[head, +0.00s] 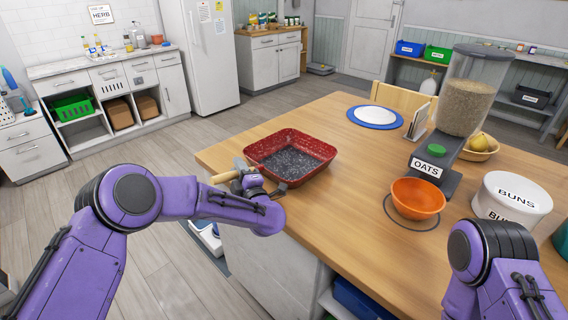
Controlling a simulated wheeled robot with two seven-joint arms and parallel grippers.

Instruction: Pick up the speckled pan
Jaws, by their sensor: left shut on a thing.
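The speckled pan (291,157) is a square red pan with a dark speckled inside, in the head view at the near left corner of the wooden table. Its pale wooden handle points left past the table edge. My left gripper (243,178) is shut on the handle, close to the pan's left side. The gripper's fingers are partly hidden. I cannot tell whether the pan touches the table or is slightly above it. Only a link of my right arm shows at the lower right; its gripper is out of view.
The wooden table (345,198) is clear just right of the pan. An orange bowl (417,198), an oats dispenser (466,100), a white buns tub (511,197) and a blue-rimmed plate (376,117) stand farther right and back. Open floor lies left of the table.

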